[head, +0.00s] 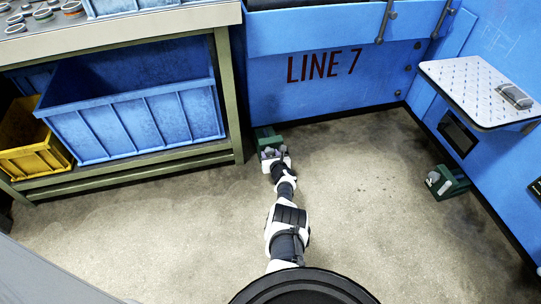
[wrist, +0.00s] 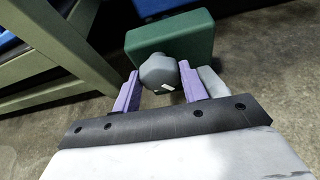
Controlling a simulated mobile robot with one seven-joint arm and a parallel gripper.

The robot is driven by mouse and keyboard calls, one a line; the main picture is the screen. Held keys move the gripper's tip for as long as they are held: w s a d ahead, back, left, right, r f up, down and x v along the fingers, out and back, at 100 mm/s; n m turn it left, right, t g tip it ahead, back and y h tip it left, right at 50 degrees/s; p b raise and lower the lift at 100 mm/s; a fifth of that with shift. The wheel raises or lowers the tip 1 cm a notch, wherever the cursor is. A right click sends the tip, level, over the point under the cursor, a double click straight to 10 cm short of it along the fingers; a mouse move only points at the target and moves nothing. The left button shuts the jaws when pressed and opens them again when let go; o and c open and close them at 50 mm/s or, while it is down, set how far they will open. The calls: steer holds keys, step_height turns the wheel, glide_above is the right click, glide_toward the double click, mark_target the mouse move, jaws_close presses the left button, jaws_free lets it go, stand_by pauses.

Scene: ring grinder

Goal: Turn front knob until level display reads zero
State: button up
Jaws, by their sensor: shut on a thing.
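A grey knob (wrist: 158,74) with a white mark sits on a green block-like base (wrist: 175,38) in the wrist view. My gripper (wrist: 159,84) has its two purple fingers on either side of this knob and is shut on it. In the head view the same green base (head: 266,137) stands on the floor against the blue machine, and my gripper (head: 273,155) reaches it. My gripper mostly hides the knob there. A second green base (head: 454,181) with a grey knob (head: 434,177) stands at the right. I cannot make out a level reading.
A workbench (head: 228,95) with a blue bin (head: 130,120) and a yellow bin (head: 35,150) stands close on the left. The blue machine (head: 330,85) closes off the back. A perforated shelf (head: 470,85) juts out at the right. The middle floor is clear.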

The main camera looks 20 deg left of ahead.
steer(key=shift+w+d+f+m+g+y+b, duration=0.15)
steer(key=shift+m+y+b, duration=0.15)
steer(key=shift+m, duration=0.2)
steer(key=shift+s+f+m+g+y+b, duration=0.1)
steer(key=shift+m+g+y+b, duration=0.1)
steer(key=shift+m+b, duration=0.25)
steer(key=shift+r+m+y, duration=0.15)
steer(key=shift+m+y, duration=0.25)
steer(key=shift+m, duration=0.25)
steer(key=o, duration=0.7)
steer(key=shift+r, duration=0.1)
steer(key=shift+s+d+r+p, duration=0.4)
steer(key=shift+p, duration=0.35)
steer(key=p+v, duration=1.2)
steer(key=shift+d, duration=0.25)
